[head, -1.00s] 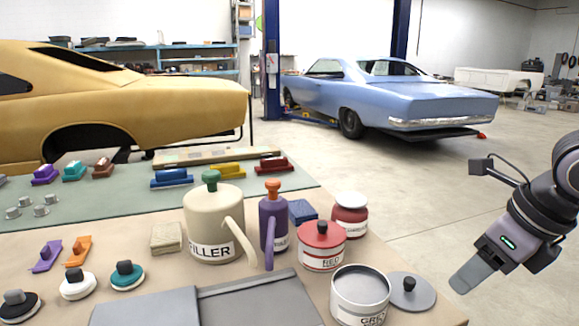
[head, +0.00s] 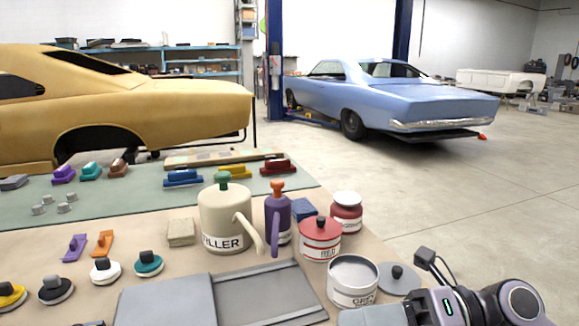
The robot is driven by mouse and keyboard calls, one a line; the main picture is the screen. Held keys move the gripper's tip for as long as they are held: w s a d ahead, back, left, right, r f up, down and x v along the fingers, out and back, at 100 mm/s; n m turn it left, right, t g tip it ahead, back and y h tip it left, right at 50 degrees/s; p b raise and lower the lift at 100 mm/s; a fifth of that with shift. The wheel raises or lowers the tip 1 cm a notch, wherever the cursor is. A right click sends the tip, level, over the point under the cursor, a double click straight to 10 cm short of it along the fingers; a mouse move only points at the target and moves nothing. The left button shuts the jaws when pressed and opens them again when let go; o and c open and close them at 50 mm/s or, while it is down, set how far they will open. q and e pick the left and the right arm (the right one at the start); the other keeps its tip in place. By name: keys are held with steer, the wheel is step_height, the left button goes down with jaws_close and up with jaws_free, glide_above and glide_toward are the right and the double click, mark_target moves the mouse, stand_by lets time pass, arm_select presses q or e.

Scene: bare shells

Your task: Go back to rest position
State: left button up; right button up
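My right gripper (head: 372,316) is at the bottom right, low by the table's front right corner. Its grey fingers point left and are cut by the bottom edge, so their opening cannot be judged. Nothing shows held in it. The open grey can (head: 353,281) and its dark lid (head: 399,278) are just behind it.
The table holds a cream filler can (head: 225,217), a purple bottle (head: 278,219), a red can (head: 320,240), a grey tray (head: 268,293) and several sanding pads (head: 105,270). Open floor (head: 480,210) lies right of the table. A yellow car (head: 150,110) and blue car (head: 430,100) stand behind.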

steer(key=w+d+f+m+t+h+p, duration=0.2)
steer(key=w+d+f+m+t+h, duration=0.15)
steer(key=m+t, duration=0.85)
steer(key=w+d+f+m+t+h+p, duration=0.15)
steer(key=d+f+m+t+h, duration=0.45)
steer(key=m, duration=1.1)
steer(key=s+d+f+m+g+h+p, duration=0.1)
steer(key=s+f+m, duration=0.4)
steer(key=f, duration=0.5)
steer(key=s+d+f+m+g+h, duration=0.1)
steer(key=s+f+m+g+h, duration=0.3)
steer(key=s+f, duration=0.4)
steer(key=shift+s+d+f+m+g+p, duration=0.15)
steer(key=shift+s+f+m+g+p, duration=0.2)
steer(key=shift+f+m+g, duration=0.45)
